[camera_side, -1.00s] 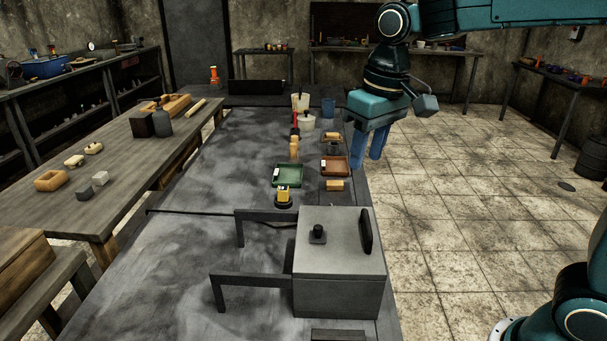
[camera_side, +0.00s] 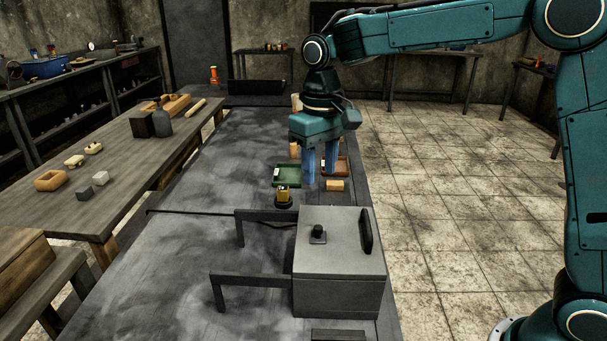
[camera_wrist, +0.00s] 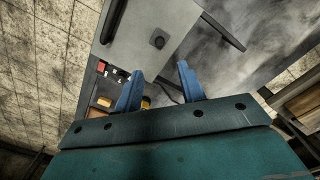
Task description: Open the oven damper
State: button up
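The oven is a grey box (camera_side: 335,280) at the near end of the dark bench in the side view. A small dark knob (camera_side: 318,234), likely the damper, stands on its top. A black bar handle (camera_side: 366,230) is at the top's right edge. The wrist view also shows the oven (camera_wrist: 150,18), the knob (camera_wrist: 158,41) and the handle (camera_wrist: 112,20). My gripper (camera_side: 320,182) points down behind the oven, apart from it. Its blue fingers are spread with nothing seen held between them; they also show in the wrist view (camera_wrist: 160,85).
Two dark bracket arms (camera_side: 245,280) reach left from the oven. A green tray (camera_side: 287,174), a brown tray (camera_side: 343,168), a yellow-and-black item (camera_side: 284,196) and a wooden block (camera_side: 335,185) lie near my gripper. The space above the oven is clear.

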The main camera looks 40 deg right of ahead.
aim_at(319, 226)
notch_tip(319, 226, down, 13)
jog(key=shift+f, duration=0.1)
dwell(0.6)
jog(key=shift+d, duration=0.1)
grip_shut()
